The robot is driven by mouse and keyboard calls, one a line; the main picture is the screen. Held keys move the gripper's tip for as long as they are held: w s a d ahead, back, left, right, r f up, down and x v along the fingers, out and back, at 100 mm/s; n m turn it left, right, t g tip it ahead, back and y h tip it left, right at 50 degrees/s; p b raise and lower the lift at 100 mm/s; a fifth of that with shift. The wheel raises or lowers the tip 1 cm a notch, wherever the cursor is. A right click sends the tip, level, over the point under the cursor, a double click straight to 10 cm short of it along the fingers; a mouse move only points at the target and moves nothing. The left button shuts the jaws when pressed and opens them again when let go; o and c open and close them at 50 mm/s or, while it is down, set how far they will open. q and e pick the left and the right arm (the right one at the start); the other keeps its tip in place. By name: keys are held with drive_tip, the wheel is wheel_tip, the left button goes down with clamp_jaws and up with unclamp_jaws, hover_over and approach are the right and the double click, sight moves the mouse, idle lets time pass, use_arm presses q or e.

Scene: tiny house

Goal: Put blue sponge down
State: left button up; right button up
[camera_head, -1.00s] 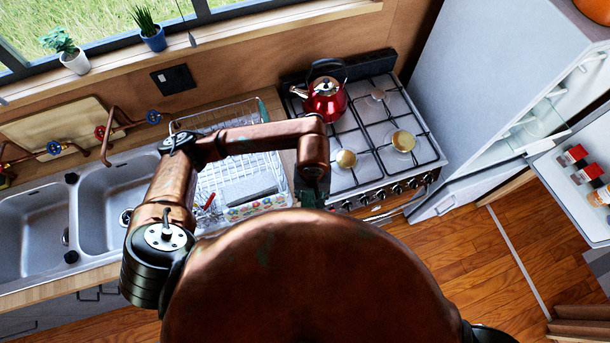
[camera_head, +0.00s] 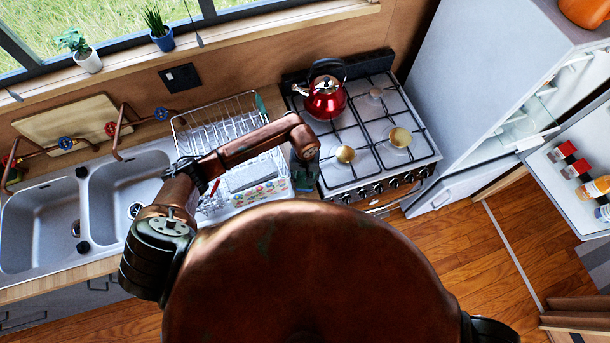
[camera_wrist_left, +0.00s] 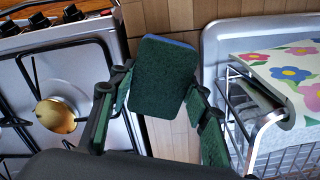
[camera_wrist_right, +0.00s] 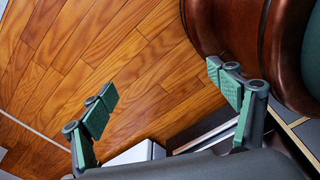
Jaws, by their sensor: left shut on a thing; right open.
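The blue sponge (camera_wrist_left: 165,75) shows in the left wrist view with its dark green scouring face toward the camera and a thin blue edge at the top. My left gripper (camera_wrist_left: 163,95) is shut on it, with a finger at each side. In the head view the left gripper (camera_head: 305,172) is over the narrow counter strip between the drying rack and the stove. The sponge cannot be made out clearly there. My right gripper (camera_wrist_right: 165,90) is open and empty, with wooden floor behind it in the right wrist view.
The drying rack (camera_head: 222,130) is left of the left gripper, and the stove (camera_head: 372,130) with a red kettle (camera_head: 325,98) is right of it. A double sink (camera_head: 45,225) is farther left. The fridge (camera_head: 455,90) stands open at the right. Narrow wooden counter (camera_wrist_left: 165,135) shows below the sponge.

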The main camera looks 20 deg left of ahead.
sight(305, 177)
use_arm(q)
drive_tip(key=shift+s, duration=0.25)
drive_tip(key=shift+f+b, duration=0.15)
drive_tip(key=shift+b, duration=0.2)
drive_tip(key=o, duration=0.4)
drive_tip(key=shift+w, duration=0.15)
drive_tip(key=shift+o, duration=0.3)
drive_tip(key=shift+r+p, duration=0.35)
drive_tip(key=shift+p, duration=0.1)
wheel_tip(305, 177, up, 12)
drive_tip(key=b, duration=0.3)
drive_tip(key=shift+b, duration=0.4)
use_arm(e)
drive_tip(key=f, duration=0.1)
drive_tip(key=w+f, duration=0.1)
drive_tip(key=f, duration=0.1)
drive_tip(key=shift+w+d+f, duration=0.1)
drive_tip(key=shift+w+f, duration=0.1)
drive_tip(key=shift+f, duration=0.05)
